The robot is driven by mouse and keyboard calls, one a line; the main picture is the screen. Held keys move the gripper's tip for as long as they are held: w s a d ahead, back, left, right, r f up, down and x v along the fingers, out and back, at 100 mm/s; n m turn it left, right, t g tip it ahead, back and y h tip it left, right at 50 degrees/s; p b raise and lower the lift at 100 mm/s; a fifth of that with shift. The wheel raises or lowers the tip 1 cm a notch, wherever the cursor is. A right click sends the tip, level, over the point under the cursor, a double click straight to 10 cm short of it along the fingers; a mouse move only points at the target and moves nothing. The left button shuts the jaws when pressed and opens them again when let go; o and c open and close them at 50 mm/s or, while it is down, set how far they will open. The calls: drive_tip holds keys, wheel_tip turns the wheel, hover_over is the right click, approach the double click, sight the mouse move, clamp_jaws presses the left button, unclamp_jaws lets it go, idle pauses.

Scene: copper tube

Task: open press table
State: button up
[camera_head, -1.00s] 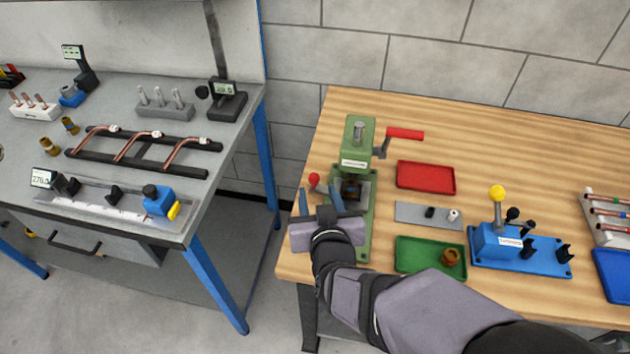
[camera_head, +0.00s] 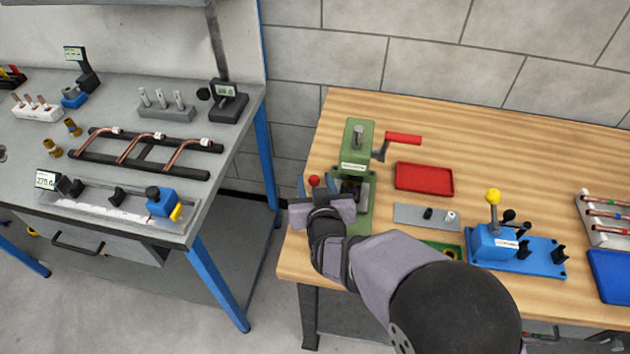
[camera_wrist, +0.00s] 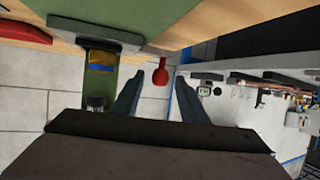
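The green press (camera_head: 353,160) stands at the left end of the wooden table, with a red-handled crank (camera_head: 404,139) on its upper right. A red knob (camera_head: 314,180) is at the left side of the press base; in the wrist view it (camera_wrist: 160,76) hangs as a red ball on a short neck. My gripper (camera_head: 315,187) is at this knob, its blue-grey fingers apart. In the wrist view the knob appears between the two fingers, with gaps on both sides. The lower press and table are partly hidden by my gripper and arm.
A red tray (camera_head: 425,178), a grey plate (camera_head: 427,216) and a blue fixture (camera_head: 520,250) with a yellow knob lie right of the press. My arm mostly covers a green tray (camera_head: 446,245). A grey workbench (camera_head: 125,95) stands left, across a gap.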

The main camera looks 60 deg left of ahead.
drive_tip(key=shift+c, duration=0.4)
clamp_jaws()
drive_tip(key=s+d, duration=0.7)
drive_tip(key=shift+s+d, duration=0.25)
drive_tip(key=shift+s, duration=0.05)
drive_tip(key=shift+o, duration=0.4)
unclamp_jaws()
drive_tip(key=shift+d, duration=0.1)
drive_tip(key=shift+b+v, duration=0.7)
drive_tip(key=shift+v, duration=2.9)
